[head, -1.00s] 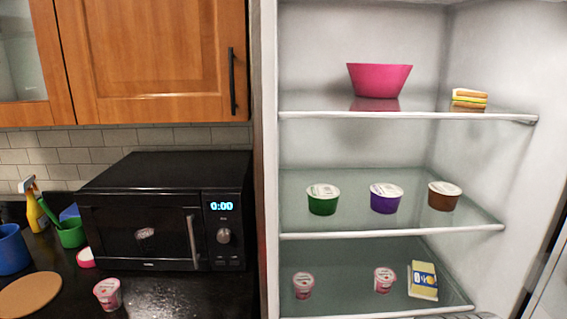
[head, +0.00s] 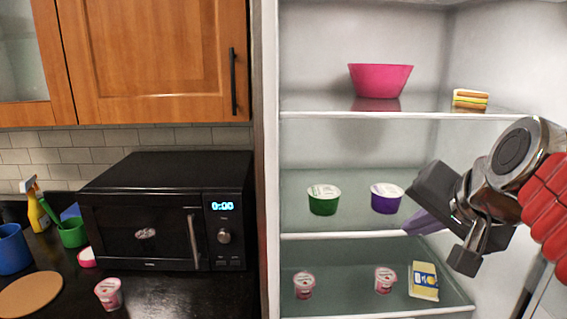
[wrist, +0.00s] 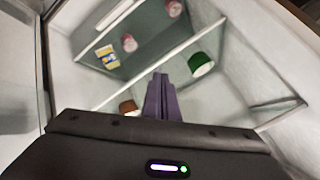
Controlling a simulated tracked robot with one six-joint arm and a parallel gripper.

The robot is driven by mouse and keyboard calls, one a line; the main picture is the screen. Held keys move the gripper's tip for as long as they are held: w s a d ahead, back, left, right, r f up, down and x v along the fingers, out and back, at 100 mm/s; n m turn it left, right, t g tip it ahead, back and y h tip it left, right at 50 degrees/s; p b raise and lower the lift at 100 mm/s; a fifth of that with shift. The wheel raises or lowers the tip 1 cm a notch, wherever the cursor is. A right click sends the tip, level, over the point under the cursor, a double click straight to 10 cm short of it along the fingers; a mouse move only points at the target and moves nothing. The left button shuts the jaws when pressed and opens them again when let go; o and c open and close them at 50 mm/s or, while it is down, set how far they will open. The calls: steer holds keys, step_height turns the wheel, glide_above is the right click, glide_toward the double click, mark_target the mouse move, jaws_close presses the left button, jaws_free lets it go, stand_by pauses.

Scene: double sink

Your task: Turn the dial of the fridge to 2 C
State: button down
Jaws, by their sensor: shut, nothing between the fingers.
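The fridge (head: 320,50) stands open on the right of the head view, with its shelves in sight. No dial can be made out in either view. My gripper (head: 410,222) is in front of the middle shelf, at the right, pointing left and into the fridge.
A pink bowl (head: 380,79) and a sandwich (head: 470,98) are on the top shelf. Green (head: 323,202) and purple (head: 386,200) tubs are on the middle shelf. Pink yogurts and a yellow pack (head: 424,281) are below. A black microwave (head: 140,220) stands left.

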steer(key=w+d+r+m+t+h, duration=0.1)
steer(key=w+d+r+m+t, duration=0.2)
steer(key=d+r, duration=0.6)
steer(key=w+d+r+m+t, duration=0.2)
steer(key=d+r+m, duration=0.2)
steer(key=r, duration=0.9)
steer(key=s+d+r+m+t+h, duration=0.1)
steer(key=s+d+r+m, duration=0.1)
steer(key=d+r, duration=0.4)
steer(key=s+d+r+m+t+h, duration=0.2)
steer(key=d+r, duration=0.4)
steer(key=r, duration=0.6)
steer(key=shift+s+m, duration=0.35)
steer(key=shift+m, duration=0.25)
steer(key=shift+w, duration=0.1)
steer(key=a+x, duration=0.1)
steer(key=x, duration=0.5)
steer(key=shift+w+a, duration=0.25)
steer(key=shift+w, duration=0.2)
steer(key=shift+r, duration=0.1)
steer(key=shift+d, duration=0.15)
